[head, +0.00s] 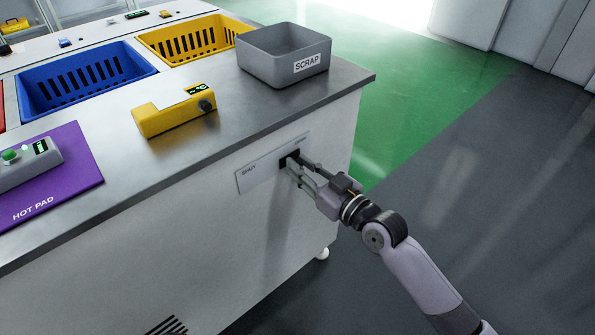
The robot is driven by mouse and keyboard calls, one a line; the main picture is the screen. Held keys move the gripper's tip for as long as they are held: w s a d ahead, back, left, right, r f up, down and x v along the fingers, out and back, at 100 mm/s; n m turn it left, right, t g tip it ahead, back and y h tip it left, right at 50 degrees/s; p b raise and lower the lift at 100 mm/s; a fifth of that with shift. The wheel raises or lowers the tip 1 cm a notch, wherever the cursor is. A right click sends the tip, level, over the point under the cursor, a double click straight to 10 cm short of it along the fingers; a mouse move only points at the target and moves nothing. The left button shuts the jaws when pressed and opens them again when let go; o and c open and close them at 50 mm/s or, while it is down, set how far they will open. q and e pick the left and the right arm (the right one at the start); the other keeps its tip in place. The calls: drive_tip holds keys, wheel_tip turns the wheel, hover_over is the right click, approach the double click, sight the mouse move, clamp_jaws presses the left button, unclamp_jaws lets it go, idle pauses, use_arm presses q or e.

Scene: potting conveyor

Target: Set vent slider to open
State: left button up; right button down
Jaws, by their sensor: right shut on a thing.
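The vent slider's plate (262,172) is a pale panel on the front face of the metal counter, near its right end. The dark slider knob (286,159) sits right of the plate's middle, toward the right end. My right gripper (292,164) is shut on the knob, its fingers hiding part of it. My left gripper is not in view.
On the counter stand a grey SCRAP bin (270,68), a yellow device with a dark knob (170,112), and a purple HOT PAD (85,178) with a grey device on it. Blue (140,77) and yellow baskets lie behind. The floor right of the counter is clear.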

drive_tip(key=shift+w+d, duration=0.1)
drive_tip(key=shift+d, duration=0.05)
drive_tip(key=c, duration=1.4)
unclamp_jaws()
drive_tip(key=shift+c, duration=0.2)
drive_tip(key=v, duration=1.2)
